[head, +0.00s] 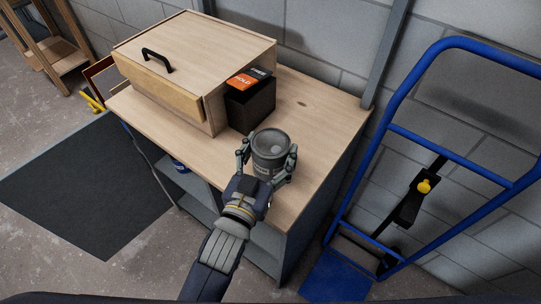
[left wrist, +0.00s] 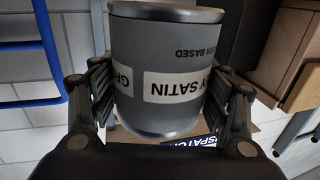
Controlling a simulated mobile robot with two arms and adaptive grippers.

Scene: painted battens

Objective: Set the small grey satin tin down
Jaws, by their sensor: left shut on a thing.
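The small grey satin tin (head: 271,146) is a dark grey can with a pale label, held upright at the front part of the wooden bench top (head: 318,117). My left gripper (head: 268,160) is shut on it, one finger on each side. In the left wrist view the tin (left wrist: 190,55) fills the middle, its label upside down, between the fingers of the left gripper (left wrist: 165,105). I cannot tell whether its base touches the bench. My right gripper is in neither view.
A black box with an orange label (head: 250,97) stands behind the tin, beside a large wooden box with a black handle (head: 190,68). A blue hand truck (head: 433,160) leans at the right. Bare bench top lies right of the tin.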

